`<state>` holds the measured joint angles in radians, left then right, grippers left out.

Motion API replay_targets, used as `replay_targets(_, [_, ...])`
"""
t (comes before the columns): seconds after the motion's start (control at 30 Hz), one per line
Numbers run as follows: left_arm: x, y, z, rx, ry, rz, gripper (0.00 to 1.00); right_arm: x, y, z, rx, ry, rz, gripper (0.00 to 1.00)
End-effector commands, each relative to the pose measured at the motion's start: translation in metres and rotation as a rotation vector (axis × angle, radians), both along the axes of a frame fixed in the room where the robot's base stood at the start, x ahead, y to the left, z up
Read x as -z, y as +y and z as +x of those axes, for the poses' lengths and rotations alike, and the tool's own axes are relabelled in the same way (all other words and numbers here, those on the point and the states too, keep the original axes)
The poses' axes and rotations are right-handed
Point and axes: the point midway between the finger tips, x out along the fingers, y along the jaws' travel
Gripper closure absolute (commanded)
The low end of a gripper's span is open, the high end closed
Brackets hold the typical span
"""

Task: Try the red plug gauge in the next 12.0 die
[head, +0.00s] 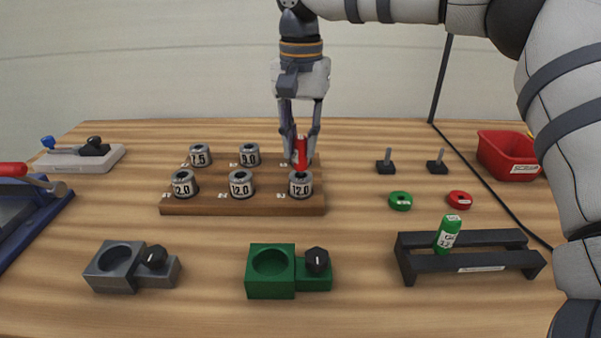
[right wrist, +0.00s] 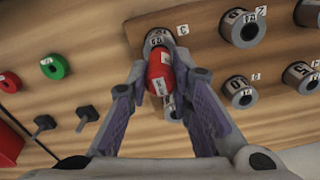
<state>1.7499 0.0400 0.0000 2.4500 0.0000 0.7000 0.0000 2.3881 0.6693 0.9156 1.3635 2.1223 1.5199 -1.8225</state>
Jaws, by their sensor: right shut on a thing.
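The red plug gauge (head: 301,152) is upright in my right gripper (head: 301,135), directly over the front-right 12.0 die (head: 301,188). Its lower end meets the die's top in the head view; whether it has entered the bore I cannot tell. In the right wrist view the red gauge (right wrist: 159,75) lies between the fingers (right wrist: 163,78) and overlaps the die (right wrist: 158,40). Two other dies marked 12.0 stand in the front row, at the middle (head: 240,186) and left (head: 183,186). My left gripper is not in view.
The wooden die board (head: 210,208) also holds 7.5 (head: 200,156) and 9.0 (head: 249,155) dies behind. A green gauge (head: 447,233) leans in a black rack (head: 480,262). Green (head: 270,285) and grey (head: 110,280) fixtures stand in front. A red scrap bin (head: 508,155) is at right.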

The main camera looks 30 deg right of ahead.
Motion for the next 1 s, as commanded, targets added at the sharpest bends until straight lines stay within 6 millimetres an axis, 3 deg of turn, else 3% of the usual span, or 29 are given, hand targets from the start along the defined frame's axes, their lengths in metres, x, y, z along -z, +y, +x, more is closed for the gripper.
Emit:
replay_targets(0.7, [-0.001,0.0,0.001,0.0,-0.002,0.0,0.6,-0.049,0.0,0.0,0.0,-0.006,0.001,1.0])
replay_targets(1.0, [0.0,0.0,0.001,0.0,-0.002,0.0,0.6,-0.056,0.0,0.0,0.0,-0.004,0.001,1.0])
